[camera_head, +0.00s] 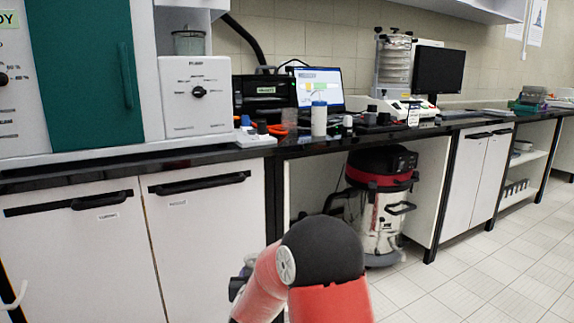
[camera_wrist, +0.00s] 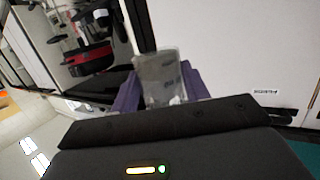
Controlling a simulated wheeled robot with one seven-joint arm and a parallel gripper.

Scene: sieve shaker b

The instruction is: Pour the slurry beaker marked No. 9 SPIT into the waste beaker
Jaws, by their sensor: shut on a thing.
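In the wrist view my gripper (camera_wrist: 160,88) has its purple fingers closed on both sides of a clear beaker (camera_wrist: 158,66) with greyish contents. Faint dark marks show on its side, but I cannot read a number. The beaker is in front of the white cabinet doors, away from the bench top. In the head view my arm crosses the bottom middle, and the gripper and beaker cannot be made out clearly.
The black bench top (camera_head: 345,134) holds a laptop (camera_head: 320,88), a white bottle (camera_head: 319,119), a sieve shaker (camera_head: 394,62) and a monitor (camera_head: 438,70). A vacuum cleaner (camera_head: 381,200) stands under the bench. White cabinets (camera_head: 210,235) fill the left. Tiled floor (camera_head: 480,270) is clear at right.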

